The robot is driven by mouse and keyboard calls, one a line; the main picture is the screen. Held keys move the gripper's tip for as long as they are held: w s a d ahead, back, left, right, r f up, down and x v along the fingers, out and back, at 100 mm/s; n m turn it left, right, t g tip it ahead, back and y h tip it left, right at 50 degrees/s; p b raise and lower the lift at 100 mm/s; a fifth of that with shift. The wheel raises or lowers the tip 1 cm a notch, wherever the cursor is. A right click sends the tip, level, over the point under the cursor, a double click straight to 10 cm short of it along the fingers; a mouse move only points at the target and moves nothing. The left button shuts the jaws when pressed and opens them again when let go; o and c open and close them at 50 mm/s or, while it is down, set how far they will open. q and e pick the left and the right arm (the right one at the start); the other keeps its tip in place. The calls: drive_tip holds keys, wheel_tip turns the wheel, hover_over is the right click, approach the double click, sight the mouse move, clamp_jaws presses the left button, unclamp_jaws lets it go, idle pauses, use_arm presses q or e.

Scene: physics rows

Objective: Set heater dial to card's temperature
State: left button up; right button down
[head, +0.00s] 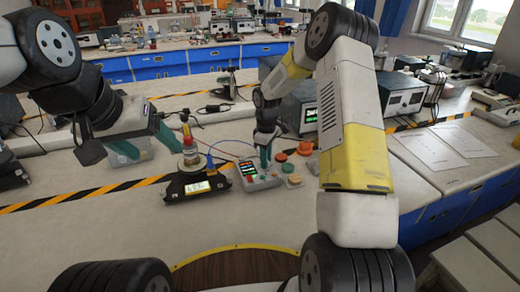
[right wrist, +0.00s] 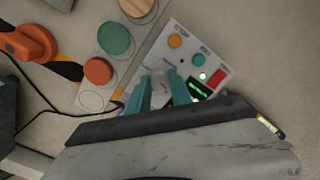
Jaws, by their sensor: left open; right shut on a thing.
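A grey control box (head: 259,176) stands on the bench with a lit green display, a red button and small coloured buttons. Its panel also shows in the right wrist view (right wrist: 204,55). My right gripper (head: 266,157) is down at this panel. Its teal fingers (right wrist: 160,88) are shut on what looks like a pale dial, mostly hidden between them. A black device (head: 190,188) with a lit yellowish display and a jar (head: 192,158) on top stands left of the box. My left gripper (head: 146,164) is open and empty, left of that device. I cannot make out a temperature card or the readings.
Round coloured pieces, one red (right wrist: 98,71) and one green (right wrist: 115,38), lie close beside the control box. White sheets (head: 430,148) lie at right. Bare bench lies in front of the device.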

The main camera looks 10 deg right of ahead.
drive_tip(key=m, duration=0.4)
drive_tip(key=shift+m, duration=1.5)
drive_tip(key=c, duration=1.1)
unclamp_jaws()
drive_tip(key=shift+c, duration=0.2)
drive_tip(key=shift+r, duration=0.1)
wheel_tip(320, 180, up, 8)
drive_tip(key=shift+f, duration=0.25)
drive_tip(key=shift+r, duration=0.1)
